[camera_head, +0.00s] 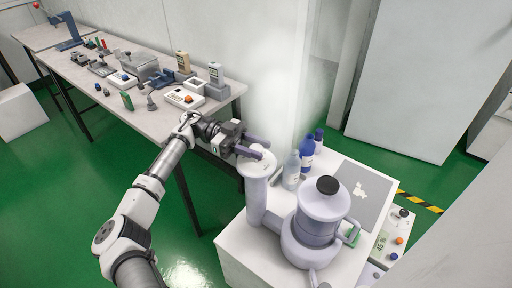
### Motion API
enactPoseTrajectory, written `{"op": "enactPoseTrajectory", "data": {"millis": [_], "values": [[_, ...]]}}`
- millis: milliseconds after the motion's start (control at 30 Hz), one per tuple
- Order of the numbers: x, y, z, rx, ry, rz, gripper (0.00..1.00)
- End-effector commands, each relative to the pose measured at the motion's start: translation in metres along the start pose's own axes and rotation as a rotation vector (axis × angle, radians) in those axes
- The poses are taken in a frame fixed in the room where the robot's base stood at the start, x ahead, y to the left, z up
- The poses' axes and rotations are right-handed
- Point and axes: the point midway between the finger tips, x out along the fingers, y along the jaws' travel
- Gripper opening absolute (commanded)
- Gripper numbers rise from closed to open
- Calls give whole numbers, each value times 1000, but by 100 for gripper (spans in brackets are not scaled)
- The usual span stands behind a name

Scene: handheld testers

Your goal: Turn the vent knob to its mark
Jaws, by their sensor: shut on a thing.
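A pale lilac appliance stands on the white cabinet at the lower right, with a round lidded tank (322,215) and a column (256,192) with a wide flared top. White mist rises above the column. My gripper (257,147) reaches in from the left at the column's top, its two purple-grey fingers shut on a small pale part there, which I take to be the vent knob (265,155). The knob is mostly hidden by the fingers, and its mark cannot be made out. A black knob (327,185) sits on the tank's lid.
Bottles (291,170) stand just right of the column, close to my gripper. A grey board (376,178) with white pieces lies behind the tank. A long bench (150,118) with several testers runs along the left. The green floor between is clear.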

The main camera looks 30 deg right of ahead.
Motion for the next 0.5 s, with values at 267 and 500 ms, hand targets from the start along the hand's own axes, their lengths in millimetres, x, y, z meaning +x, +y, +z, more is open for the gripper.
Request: {"op": "enactPoseTrajectory", "data": {"millis": [267,500], "values": [[2,1,6,-10,-6,8,37],[1,1,4,-6,-4,4,54]]}}
